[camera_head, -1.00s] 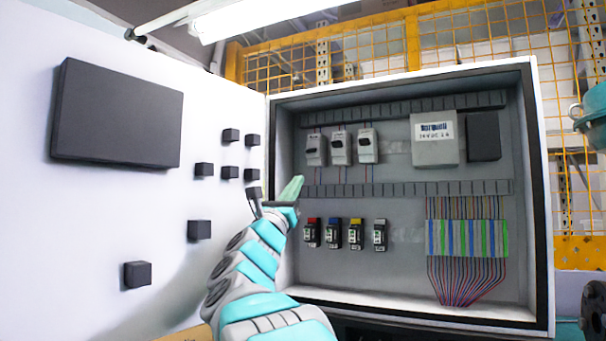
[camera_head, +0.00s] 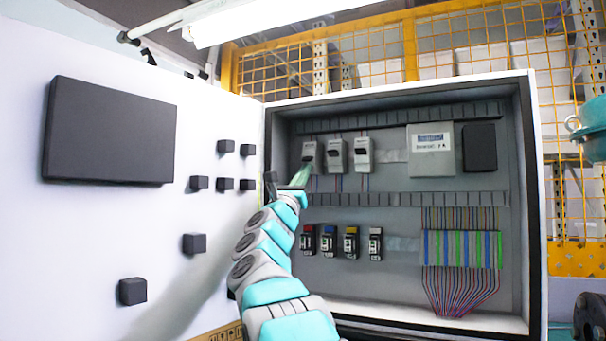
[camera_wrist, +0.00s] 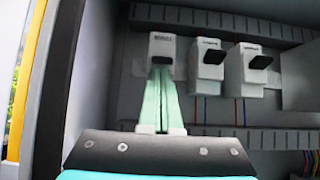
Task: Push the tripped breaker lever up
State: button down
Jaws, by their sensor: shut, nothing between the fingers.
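Three white breakers sit in a row on the upper rail: the left breaker (camera_head: 309,149), the middle breaker (camera_head: 335,155) and the right breaker (camera_head: 363,154). In the wrist view, dark levers stick out of the middle breaker (camera_wrist: 208,72) and the right breaker (camera_wrist: 247,75).
The open cabinet door (camera_head: 90,230) with black boxes stands close on the left. Slotted ducts (camera_head: 420,199) run above and below the breakers. A lower row of coloured-top modules (camera_head: 328,241) and a wired terminal strip (camera_head: 462,249) sit below. A white box (camera_head: 430,160) stands right.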

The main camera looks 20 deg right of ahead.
jog(key=shift+s+a+r+g+y+b, duration=0.15)
jog(key=shift+a+g+y+b, duration=0.05)
jog(key=shift+g+y+b, duration=0.4)
dwell(0.9)
